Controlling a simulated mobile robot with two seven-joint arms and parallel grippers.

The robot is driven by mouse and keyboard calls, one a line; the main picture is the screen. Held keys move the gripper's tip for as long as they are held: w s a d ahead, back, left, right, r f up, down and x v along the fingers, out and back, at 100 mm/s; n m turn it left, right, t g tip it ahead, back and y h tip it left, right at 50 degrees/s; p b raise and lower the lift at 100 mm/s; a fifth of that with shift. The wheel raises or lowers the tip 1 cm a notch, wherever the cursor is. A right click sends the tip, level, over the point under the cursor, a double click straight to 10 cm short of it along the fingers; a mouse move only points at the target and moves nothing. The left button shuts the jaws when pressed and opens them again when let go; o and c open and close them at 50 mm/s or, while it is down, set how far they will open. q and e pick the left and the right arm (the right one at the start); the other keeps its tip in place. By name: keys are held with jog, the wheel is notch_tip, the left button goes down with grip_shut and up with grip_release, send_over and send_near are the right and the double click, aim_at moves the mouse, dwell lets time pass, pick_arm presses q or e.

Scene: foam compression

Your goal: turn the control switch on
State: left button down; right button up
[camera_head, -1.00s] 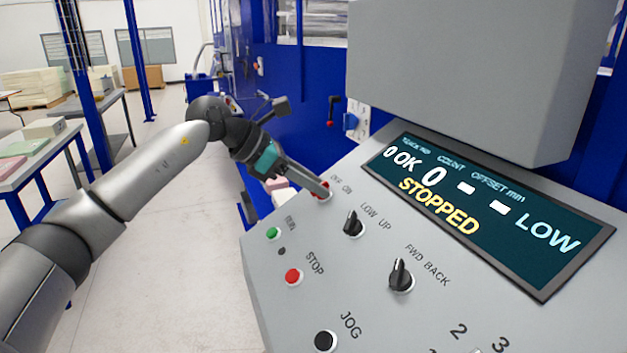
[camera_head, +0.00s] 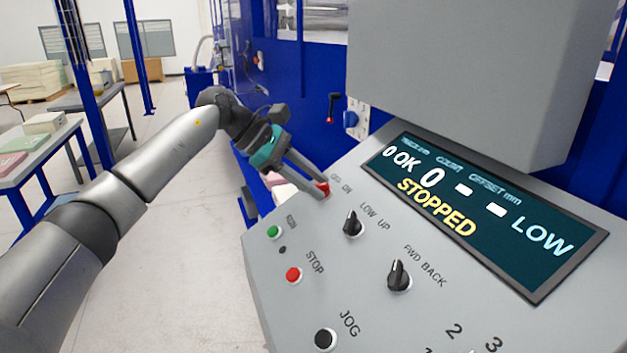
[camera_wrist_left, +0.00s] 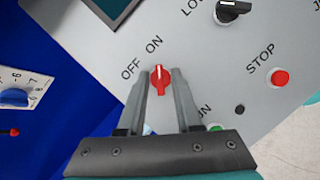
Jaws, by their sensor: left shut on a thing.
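The control switch is a red knob (camera_head: 323,188) near the far left corner of the sloped grey panel, beside its OFF and ON labels. In the left wrist view the red knob (camera_wrist_left: 160,80) sits between my fingertips, its white mark pointing up, roughly towards the word ON. My left gripper (camera_head: 320,192) is shut on the knob, one finger on each side; it also shows in the wrist view (camera_wrist_left: 162,78). The display (camera_head: 430,205) reads STOPPED and LOW. My right gripper is not in view.
On the panel (camera_head: 310,320) are a green button (camera_head: 274,232), a red STOP button (camera_head: 293,275), a black JOG button (camera_head: 325,339) and two black selector knobs, LOW/UP (camera_head: 352,224) and FWD/BACK (camera_head: 399,276). A grey box (camera_head: 460,70) overhangs the display.

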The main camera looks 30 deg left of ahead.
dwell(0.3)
pick_arm(q)
jog(key=c, duration=0.9)
grip_release()
jog(key=shift+a+r, duration=0.1)
jog(key=p+v, duration=0.1)
jog(key=v, duration=1.4)
jog(key=shift+a, duration=0.1)
